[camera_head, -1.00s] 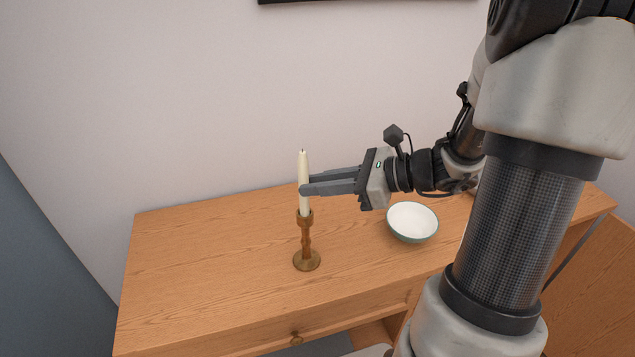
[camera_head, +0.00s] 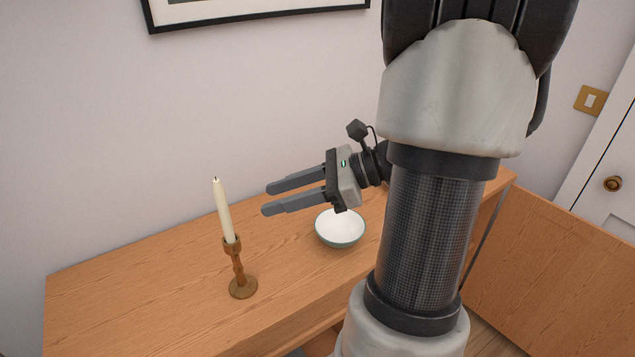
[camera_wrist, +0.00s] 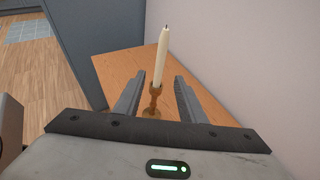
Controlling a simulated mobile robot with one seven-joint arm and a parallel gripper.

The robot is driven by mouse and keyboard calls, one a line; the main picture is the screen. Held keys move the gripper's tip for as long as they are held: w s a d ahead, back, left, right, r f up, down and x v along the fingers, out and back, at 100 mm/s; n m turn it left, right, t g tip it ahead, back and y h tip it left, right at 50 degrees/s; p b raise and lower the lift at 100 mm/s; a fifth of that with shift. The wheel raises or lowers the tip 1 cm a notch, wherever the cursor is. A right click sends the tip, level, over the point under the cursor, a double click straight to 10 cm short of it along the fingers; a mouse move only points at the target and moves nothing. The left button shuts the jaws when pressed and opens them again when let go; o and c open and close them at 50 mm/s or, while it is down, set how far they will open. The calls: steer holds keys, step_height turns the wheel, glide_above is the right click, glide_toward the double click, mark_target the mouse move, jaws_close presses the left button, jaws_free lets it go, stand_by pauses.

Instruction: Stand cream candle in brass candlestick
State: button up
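The cream candle (camera_head: 225,212) stands upright in the cup of the brass candlestick (camera_head: 237,266) on the wooden cabinet top. My gripper (camera_head: 265,200) is open and empty, to the right of the candle and clear of it. In the wrist view the candle (camera_wrist: 161,58) and the candlestick (camera_wrist: 154,102) show beyond and between the two open fingers (camera_wrist: 155,90).
A white bowl with a green outside (camera_head: 340,229) stands on the cabinet top (camera_head: 130,290), below and to the right of my gripper. A framed picture (camera_head: 250,15) hangs on the wall behind. An open cabinet door (camera_head: 545,255) is at the right.

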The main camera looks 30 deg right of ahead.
steer(key=v, duration=0.8)
